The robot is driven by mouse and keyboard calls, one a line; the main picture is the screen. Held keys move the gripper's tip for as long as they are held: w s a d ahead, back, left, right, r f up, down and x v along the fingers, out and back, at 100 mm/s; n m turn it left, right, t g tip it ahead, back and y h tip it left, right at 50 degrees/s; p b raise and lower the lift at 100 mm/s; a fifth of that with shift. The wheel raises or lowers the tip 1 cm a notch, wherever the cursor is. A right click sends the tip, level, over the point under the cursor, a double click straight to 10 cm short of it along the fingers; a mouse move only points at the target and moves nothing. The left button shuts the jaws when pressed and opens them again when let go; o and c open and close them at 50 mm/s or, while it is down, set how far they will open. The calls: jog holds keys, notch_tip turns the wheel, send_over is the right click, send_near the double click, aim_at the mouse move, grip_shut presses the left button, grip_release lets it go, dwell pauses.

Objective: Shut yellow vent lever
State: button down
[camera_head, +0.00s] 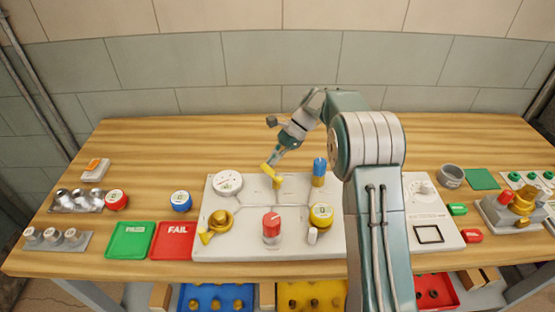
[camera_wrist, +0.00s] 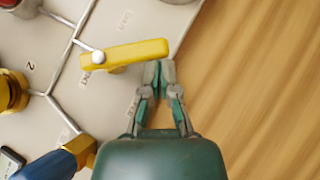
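The yellow vent lever (camera_wrist: 130,54) is a flat yellow bar on a white pivot knob, mounted on the pale panel. In the wrist view it lies nearly crosswise, its free end to the right near the panel's edge. The lever also shows in the head view (camera_head: 268,169) at the panel's back edge. My gripper (camera_wrist: 159,70) has its two fingertips together, right beside the lever's free end. I see nothing between the fingertips. Whether they touch the lever I cannot tell.
A blue-handled valve (camera_head: 319,168) stands right of the lever. A red knob (camera_head: 271,226), a brass valve (camera_head: 220,219) and a round gauge (camera_head: 228,183) are on the same panel (camera_head: 245,245). Bare wooden table (camera_head: 190,145) lies behind the panel.

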aim_at(261, 165)
jog(key=shift+a, duration=0.3)
jog(key=shift+s+a+n+g+h, duration=0.15)
jog(key=shift+a+n+g+h, duration=0.4)
jog(key=shift+n, duration=0.25)
jog(key=shift+s+a+y, duration=0.25)
jog(key=shift+s+a, duration=0.15)
jog(key=shift+a, duration=0.3)
jog(key=shift+s+a, duration=0.6)
jog(key=shift+s, duration=0.05)
jog(key=v, duration=1.2)
